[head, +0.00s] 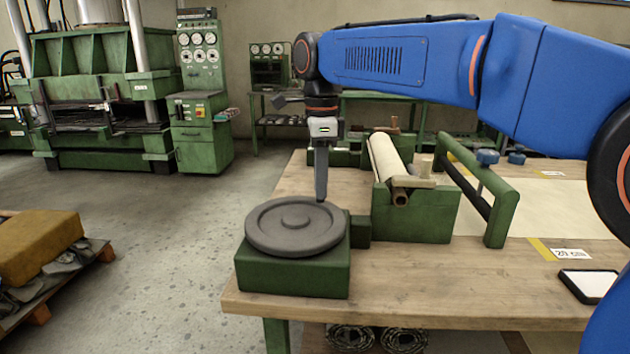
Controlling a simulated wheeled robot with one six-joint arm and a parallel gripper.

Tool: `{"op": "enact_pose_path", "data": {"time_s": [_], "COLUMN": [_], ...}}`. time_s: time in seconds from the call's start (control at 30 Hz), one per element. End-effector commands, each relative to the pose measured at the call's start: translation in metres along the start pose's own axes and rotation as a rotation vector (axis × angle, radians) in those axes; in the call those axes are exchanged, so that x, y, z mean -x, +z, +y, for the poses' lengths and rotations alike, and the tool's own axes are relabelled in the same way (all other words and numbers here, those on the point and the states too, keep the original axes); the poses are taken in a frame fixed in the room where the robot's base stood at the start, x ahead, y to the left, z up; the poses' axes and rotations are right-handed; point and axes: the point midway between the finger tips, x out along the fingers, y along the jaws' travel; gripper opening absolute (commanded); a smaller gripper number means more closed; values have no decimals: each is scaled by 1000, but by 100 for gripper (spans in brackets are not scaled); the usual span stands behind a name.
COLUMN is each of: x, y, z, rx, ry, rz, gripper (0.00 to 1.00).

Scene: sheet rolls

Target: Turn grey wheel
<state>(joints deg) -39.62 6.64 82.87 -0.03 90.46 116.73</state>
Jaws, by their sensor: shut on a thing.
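The grey wheel (285,240) lies flat on top of a green block-shaped base (290,277) at the front left corner of the wooden table. It is a round disc with a raised hub in its middle. My gripper (321,196) points straight down at the wheel's far right edge. It is shut on the wheel there. The fingers show nearly edge-on, and the exact spot they grip is hidden.
A sheet roll (386,160) sits in a green holder (418,214) right of the wheel. A black-rimmed tablet (590,285) lies at the right. The table front (440,285) is clear.

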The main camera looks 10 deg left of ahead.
Motion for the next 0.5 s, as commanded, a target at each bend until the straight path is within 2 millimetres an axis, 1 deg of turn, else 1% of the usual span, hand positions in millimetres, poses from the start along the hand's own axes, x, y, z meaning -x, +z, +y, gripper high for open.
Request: {"op": "enact_pose_path", "data": {"time_s": [0.2,0.23,0.27,0.3,0.5], "x": [0,0,0,0,0], "y": [1,1,1,1,1], "z": [0,0,0,0,0], "rx": [2,2,2,2,2], "ry": [1,1,1,1,1], "rz": [0,0,0,0,0], "gripper": [0,23,30,34,34]}}
